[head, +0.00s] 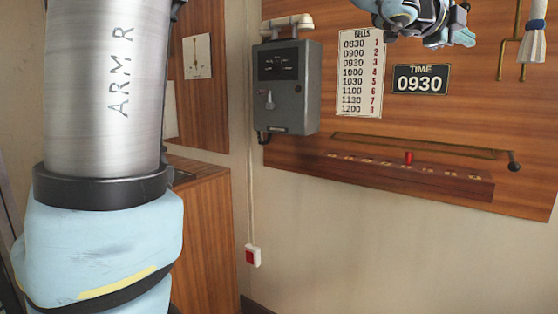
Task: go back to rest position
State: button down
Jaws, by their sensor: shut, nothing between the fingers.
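My gripper (458,38) is at the top of the head view, right of centre, partly cut off by the frame edge. It is light blue and dark, and it is shut and empty. It shows in front of the wooden wall panel (235,0), above the "TIME 0930" plate (420,79) and the bells chart (360,72). I cannot tell how far it is from the panel. My upper arm, marked "ARM R", fills the left side of the view.
A grey control box (287,90) with a lever hangs left of the chart. Below the chart are a brass rail (420,146) and a wooden ledge (400,178) with a red peg (408,157). A wooden cabinet (205,240) stands behind my arm.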

jog(key=w+a+f+n+t+y, duration=0.4)
jog(key=w+a+f+n+y, duration=0.3)
jog(key=w+a+f+n, duration=0.6)
jog(key=a+f+n+g+y+p, duration=0.1)
jog(key=a+f+n+y, duration=0.35)
jog(key=a+f, duration=1)
jog(key=s+a+f+n+g+y, duration=0.2)
jog(key=s+a+f+n, duration=0.3)
jog(key=a, duration=0.6)
jog(key=s+a+f+n+g+y+p, duration=0.1)
jog(key=s+a+f+n+g, duration=0.4)
jog(key=s+a+f, duration=0.4)
jog(key=s+a+n, duration=0.1)
jog(key=s, duration=0.2)
jog(key=shift+a+f+g+y, duration=0.3)
jog(key=shift+a+f+y, duration=0.05)
